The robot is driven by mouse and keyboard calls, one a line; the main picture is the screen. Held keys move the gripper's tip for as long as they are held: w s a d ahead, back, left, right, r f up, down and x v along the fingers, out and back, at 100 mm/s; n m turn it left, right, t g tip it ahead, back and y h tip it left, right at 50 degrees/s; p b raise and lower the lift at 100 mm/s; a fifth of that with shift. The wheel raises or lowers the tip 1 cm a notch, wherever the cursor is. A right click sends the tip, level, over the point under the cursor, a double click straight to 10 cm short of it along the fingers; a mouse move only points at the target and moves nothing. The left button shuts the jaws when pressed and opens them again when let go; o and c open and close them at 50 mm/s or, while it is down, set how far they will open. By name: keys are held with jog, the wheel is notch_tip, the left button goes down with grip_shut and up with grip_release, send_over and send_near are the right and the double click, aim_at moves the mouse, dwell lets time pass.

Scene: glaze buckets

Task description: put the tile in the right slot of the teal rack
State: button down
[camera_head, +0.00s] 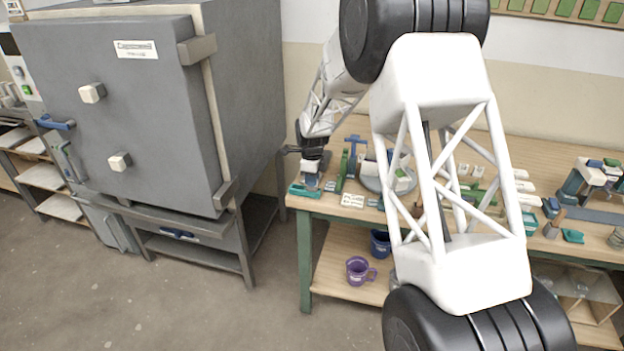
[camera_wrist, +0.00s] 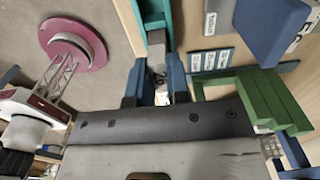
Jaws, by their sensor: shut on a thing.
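My gripper (camera_head: 311,166) is at the left end of the workbench, pointing down. In the wrist view, my gripper (camera_wrist: 155,90) is shut, with its dark blue fingers on either side of a narrow grey piece, seemingly the tile (camera_wrist: 156,48); its lower part shows blue-grey under the gripper in the head view (camera_head: 311,181). The teal rack (camera_head: 301,191) is directly below it near the bench's left edge. In the wrist view, teal rack parts (camera_wrist: 129,22) lie just beyond the fingertips. The slots are mostly hidden, and I cannot tell whether the tile is inside one.
A green stepped block (camera_wrist: 262,104), small label cards (camera_wrist: 211,60) and a dark blue block (camera_wrist: 268,28) stand close to the right of the rack. The grey kiln (camera_head: 120,110) stands left of the bench.

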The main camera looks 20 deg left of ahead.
jog(key=shift+f, duration=0.25)
jog(key=c, duration=1)
grip_release()
jog(key=shift+r, duration=0.15)
jog(key=shift+r, duration=3.35)
